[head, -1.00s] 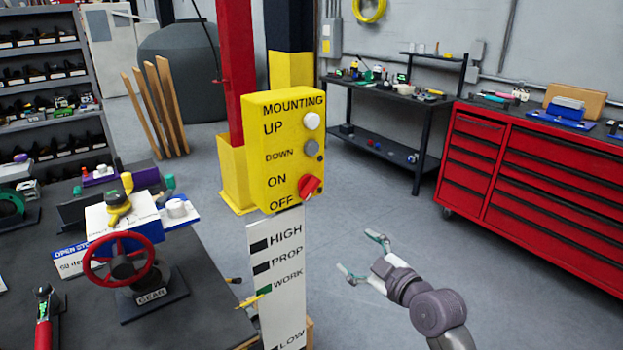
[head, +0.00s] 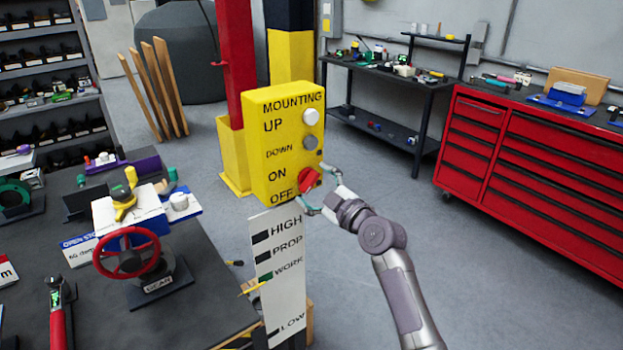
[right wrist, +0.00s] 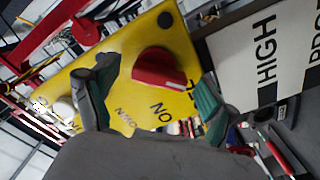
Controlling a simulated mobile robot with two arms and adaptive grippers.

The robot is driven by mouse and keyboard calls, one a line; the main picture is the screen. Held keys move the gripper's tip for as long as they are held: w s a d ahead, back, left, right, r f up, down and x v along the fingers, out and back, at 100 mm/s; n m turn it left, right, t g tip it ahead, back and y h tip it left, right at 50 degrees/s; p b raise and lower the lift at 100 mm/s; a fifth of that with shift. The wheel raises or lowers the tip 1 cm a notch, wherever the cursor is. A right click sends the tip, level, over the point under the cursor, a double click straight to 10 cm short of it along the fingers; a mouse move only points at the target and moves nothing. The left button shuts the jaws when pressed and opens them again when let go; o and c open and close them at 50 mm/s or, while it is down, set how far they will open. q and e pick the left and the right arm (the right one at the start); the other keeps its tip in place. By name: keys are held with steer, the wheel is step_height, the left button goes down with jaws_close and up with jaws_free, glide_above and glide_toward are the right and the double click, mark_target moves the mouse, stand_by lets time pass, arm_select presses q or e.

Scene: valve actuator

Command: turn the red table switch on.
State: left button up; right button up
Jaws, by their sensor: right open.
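The red switch (head: 309,180) is a rotary knob low on the right of the yellow control box (head: 262,150), beside the ON and OFF labels. In the right wrist view the red switch (right wrist: 160,70) shows a pale line on its handle, pointing toward the OFF side. My right gripper (head: 320,190) is open, with its fingers apart above and below the switch in the head view. In the right wrist view the fingers (right wrist: 152,95) lie to either side of the switch, and I see no clear contact. My left gripper is not in view.
A white level sign (head: 283,293) stands below the box. At left is a dark table (head: 205,290) with a red handwheel (head: 127,253). A red tool cabinet (head: 535,180) stands at right. The floor between is open.

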steer(key=shift+w+a, duration=0.4)
steer(key=shift+w, duration=0.1)
steer(key=c, duration=1.2)
steer(key=shift+o, duration=0.2)
